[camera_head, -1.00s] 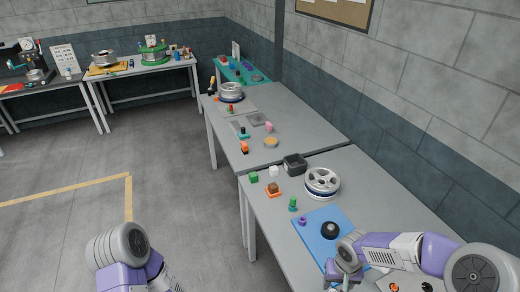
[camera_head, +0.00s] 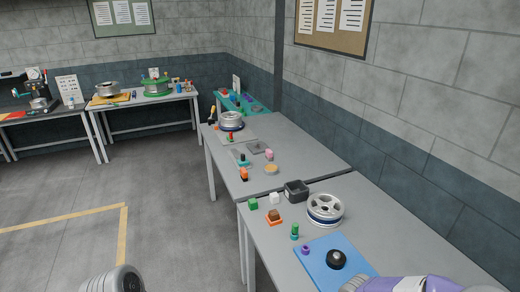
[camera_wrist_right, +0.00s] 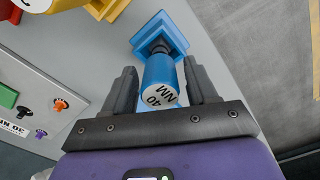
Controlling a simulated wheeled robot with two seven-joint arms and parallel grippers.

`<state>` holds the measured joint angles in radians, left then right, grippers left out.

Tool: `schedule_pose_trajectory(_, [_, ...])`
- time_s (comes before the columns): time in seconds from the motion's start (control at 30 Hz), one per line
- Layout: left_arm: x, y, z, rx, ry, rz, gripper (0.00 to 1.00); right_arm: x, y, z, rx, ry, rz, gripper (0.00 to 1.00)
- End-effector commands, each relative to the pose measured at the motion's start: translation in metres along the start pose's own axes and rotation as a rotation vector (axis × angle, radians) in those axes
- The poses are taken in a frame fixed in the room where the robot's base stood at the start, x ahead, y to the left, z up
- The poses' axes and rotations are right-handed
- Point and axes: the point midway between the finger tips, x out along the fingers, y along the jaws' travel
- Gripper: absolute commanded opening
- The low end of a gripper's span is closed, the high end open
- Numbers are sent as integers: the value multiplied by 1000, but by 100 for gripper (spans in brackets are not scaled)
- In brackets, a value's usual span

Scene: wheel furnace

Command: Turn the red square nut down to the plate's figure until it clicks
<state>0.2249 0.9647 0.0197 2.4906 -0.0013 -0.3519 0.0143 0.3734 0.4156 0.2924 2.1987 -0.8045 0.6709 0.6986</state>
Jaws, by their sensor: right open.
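In the right wrist view a blue cylinder (camera_wrist_right: 160,72) marked "40 NM" on its near end stands between the fingers of my right gripper (camera_wrist_right: 160,85). The fingers are open, with small gaps on both sides of the cylinder. The cylinder joins a square blue base (camera_wrist_right: 162,33). I cannot make out the red square nut with certainty in either view. A plate with a figure ending in "NM" (camera_wrist_right: 14,128) lies at the left of the right wrist view, partly cut off. My left gripper is out of view.
In the head view a blue mat (camera_head: 318,262) with a black round knob (camera_head: 336,259), a wheel (camera_head: 325,208) and a dark box (camera_head: 296,190) sit on the near table.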

Motion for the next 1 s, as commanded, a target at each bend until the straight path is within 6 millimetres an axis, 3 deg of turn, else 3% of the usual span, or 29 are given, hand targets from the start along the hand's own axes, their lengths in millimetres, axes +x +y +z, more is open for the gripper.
schedule_pose_trajectory(0.1, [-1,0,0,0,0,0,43,-1,0,0,0,1,0,56])
schedule_pose_trajectory(0.47, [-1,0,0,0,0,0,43,-1,0,0,-1,0,0,1])
schedule_pose_trajectory(1.0, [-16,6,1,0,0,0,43,-24,0,0,-2,2,0,0])
